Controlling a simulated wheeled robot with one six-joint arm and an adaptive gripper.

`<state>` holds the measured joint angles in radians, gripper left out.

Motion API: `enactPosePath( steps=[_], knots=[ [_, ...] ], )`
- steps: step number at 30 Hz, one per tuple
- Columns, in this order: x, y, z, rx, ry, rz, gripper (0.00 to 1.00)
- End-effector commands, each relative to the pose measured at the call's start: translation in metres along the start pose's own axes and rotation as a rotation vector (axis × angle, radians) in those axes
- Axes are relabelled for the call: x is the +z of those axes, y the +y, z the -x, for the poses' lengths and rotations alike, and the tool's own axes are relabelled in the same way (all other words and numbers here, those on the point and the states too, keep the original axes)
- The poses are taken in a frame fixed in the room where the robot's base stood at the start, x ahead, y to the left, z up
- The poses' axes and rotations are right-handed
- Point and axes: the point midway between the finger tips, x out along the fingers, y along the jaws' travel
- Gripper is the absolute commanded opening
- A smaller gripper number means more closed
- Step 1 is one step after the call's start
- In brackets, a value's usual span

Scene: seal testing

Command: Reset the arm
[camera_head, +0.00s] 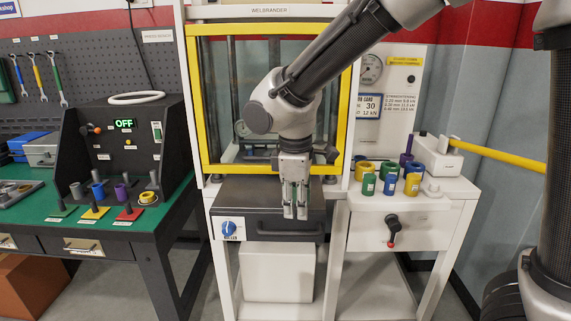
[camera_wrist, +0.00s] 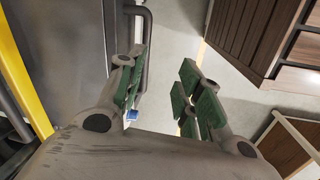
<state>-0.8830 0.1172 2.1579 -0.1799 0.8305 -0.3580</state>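My arm reaches down in front of the yellow-framed press (camera_head: 187,100). My gripper (camera_head: 295,213) hangs pointing down before the dark drawer (camera_head: 262,196) under the press window. In the wrist view my gripper (camera_wrist: 162,95) has its green-padded fingers apart with nothing held between them. A dark bar handle (camera_wrist: 147,40) lies behind the left finger in that view. Whether the fingers touch the drawer or its handle, I cannot tell.
A white side cabinet (camera_head: 428,232) at right carries several coloured rings and cylinders (camera_head: 388,180) and a white device (camera_head: 437,157). A green bench (camera_head: 90,225) with a black control box (camera_head: 125,145) reading OFF stands at left. Floor shows between them.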

Motion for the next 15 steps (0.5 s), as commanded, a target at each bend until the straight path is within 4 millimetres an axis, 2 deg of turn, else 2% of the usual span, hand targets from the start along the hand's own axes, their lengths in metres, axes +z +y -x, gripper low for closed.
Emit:
enactPosePath(
  steps=[1, 2, 11, 15],
  knots=[
    [0.019, -0.011, 0.001, -0.022, -0.017, -0.072, 0.35],
    [0.034, -0.013, 0.004, -0.031, -0.021, -0.131, 0.35],
    [0.191, -0.018, 0.045, -0.064, 0.031, -0.73, 0.35],
    [0.268, -0.037, 0.062, -0.035, 0.108, -1.024, 0.35]
  ],
)
